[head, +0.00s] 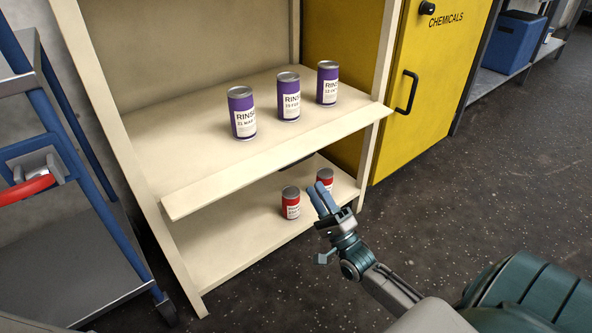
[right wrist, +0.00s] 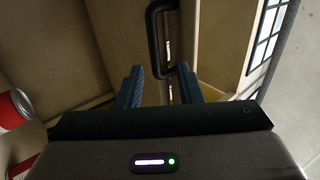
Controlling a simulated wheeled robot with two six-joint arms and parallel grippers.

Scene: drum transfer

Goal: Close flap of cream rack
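The cream rack (head: 185,252) stands at centre left in the head view, with an upper and a lower shelf. A black bar handle (head: 296,161) shows partly below the upper shelf's front board (head: 270,163); the board hides the rest. My right gripper (head: 322,197) is at the right front of the lower shelf. In the right wrist view its fingers (right wrist: 161,88) are apart with nothing held. The black handle (right wrist: 153,45) shows ahead of and between them; contact cannot be told. My left gripper is not in view.
Purple cans (head: 289,97) stand on the upper shelf. Red cans (head: 291,203) stand on the lower shelf close to my right gripper. A yellow chemicals cabinet (head: 425,70) is at the right, a blue cart (head: 60,130) at the left. The floor (head: 470,200) at right is clear.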

